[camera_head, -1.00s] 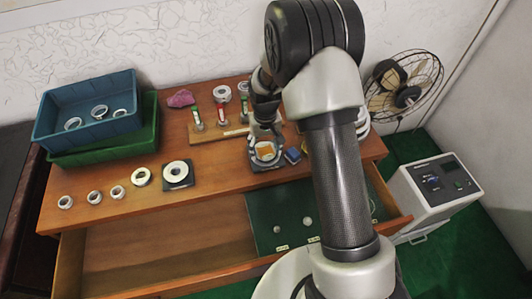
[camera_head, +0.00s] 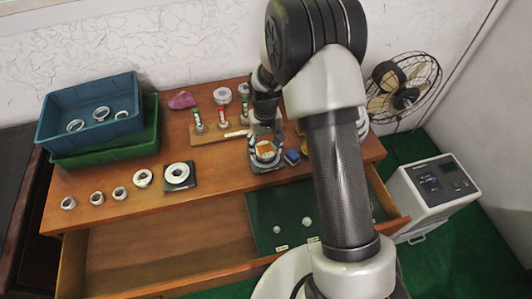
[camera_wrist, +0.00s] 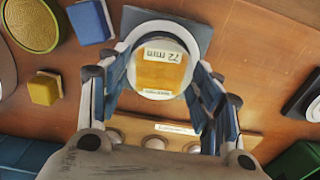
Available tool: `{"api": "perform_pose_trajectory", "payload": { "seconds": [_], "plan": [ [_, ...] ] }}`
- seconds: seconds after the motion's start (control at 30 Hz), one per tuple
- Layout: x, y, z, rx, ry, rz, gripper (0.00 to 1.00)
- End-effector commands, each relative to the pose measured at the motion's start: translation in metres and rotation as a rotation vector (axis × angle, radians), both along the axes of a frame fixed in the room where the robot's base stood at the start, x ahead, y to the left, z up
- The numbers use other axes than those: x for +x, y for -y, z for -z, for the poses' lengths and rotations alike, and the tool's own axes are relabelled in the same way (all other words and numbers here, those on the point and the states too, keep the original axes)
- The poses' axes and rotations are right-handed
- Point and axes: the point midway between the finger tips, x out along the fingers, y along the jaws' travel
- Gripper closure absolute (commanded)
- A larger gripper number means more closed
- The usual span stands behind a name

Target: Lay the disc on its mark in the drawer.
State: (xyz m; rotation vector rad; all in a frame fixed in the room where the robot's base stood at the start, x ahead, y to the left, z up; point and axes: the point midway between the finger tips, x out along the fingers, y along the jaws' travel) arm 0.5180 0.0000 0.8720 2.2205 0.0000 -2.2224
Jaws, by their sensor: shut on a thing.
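The disc (camera_head: 265,151) is white-rimmed with an orange centre, and lies on a dark square pad on the bench top. In the wrist view the disc (camera_wrist: 160,66) carries a label reading 72 mm, and the dark pad (camera_wrist: 195,28) shows behind it. My gripper (camera_head: 265,143) points down over the disc. In the wrist view my gripper (camera_wrist: 160,78) has its fingers closed on either side of the rim. The drawer (camera_head: 165,253) is pulled open below the bench top. A green mat (camera_head: 262,212) with small labels lies in its right part, partly hidden by my arm.
A blue block (camera_head: 292,156) lies close right of the pad. Several rings (camera_head: 120,193) and a ring on a dark plate (camera_head: 179,177) lie left. A wooden rack (camera_head: 207,133) stands behind. Stacked bins (camera_head: 90,115) fill the far left. The drawer's left part is clear.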

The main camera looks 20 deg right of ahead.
Motion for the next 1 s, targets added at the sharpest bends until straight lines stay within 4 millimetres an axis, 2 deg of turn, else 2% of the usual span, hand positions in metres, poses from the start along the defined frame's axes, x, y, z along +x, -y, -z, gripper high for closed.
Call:
{"api": "perform_pose_trajectory", "payload": {
  "seconds": [0.53, 1.0],
  "plan": [
    [0.001, 0.000, -0.029, 0.000, 0.003, 0.000, 0.70],
    [-0.003, 0.000, -0.035, 0.000, 0.003, 0.000, 0.70]
  ]
}}
